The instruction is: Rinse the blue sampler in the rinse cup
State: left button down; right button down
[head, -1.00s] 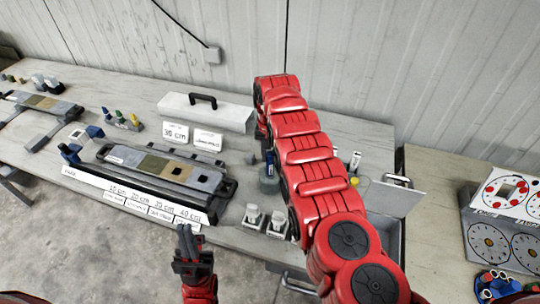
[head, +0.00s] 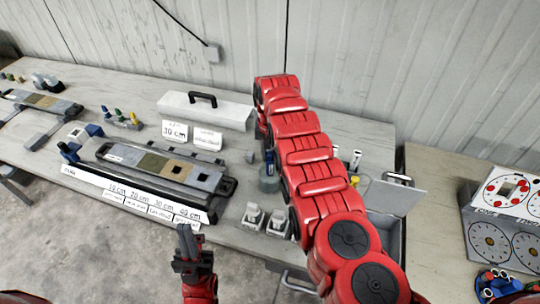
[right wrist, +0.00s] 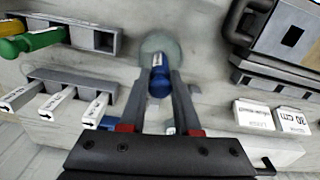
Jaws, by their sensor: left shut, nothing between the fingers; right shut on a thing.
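The blue sampler (right wrist: 158,84) is between the fingers of my right gripper (right wrist: 162,76) in the right wrist view, with its far end over the round, greyish rinse cup (right wrist: 172,46). In the head view the sampler (head: 269,157) stands upright at the mouth of the rinse cup (head: 269,184); how deep it goes in, I cannot tell. My left gripper (head: 186,243) is shut and empty in front of the table's front edge.
A long tray with core samples (head: 160,163) lies left of the cup. Two small white-topped containers (head: 253,215) stand in front of it. A rack of green and yellow samplers (head: 121,120) and a white box (head: 205,112) stand further back. A grey open case (head: 398,197) is at right.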

jog(key=shift+r, duration=0.35)
jog(key=shift+f+b, duration=0.45)
jog(key=shift+f, duration=0.3)
jog(key=shift+r, duration=0.15)
jog(key=shift+r+p, duration=0.5)
jog(key=shift+r, duration=0.05)
jog(key=shift+f, duration=0.15)
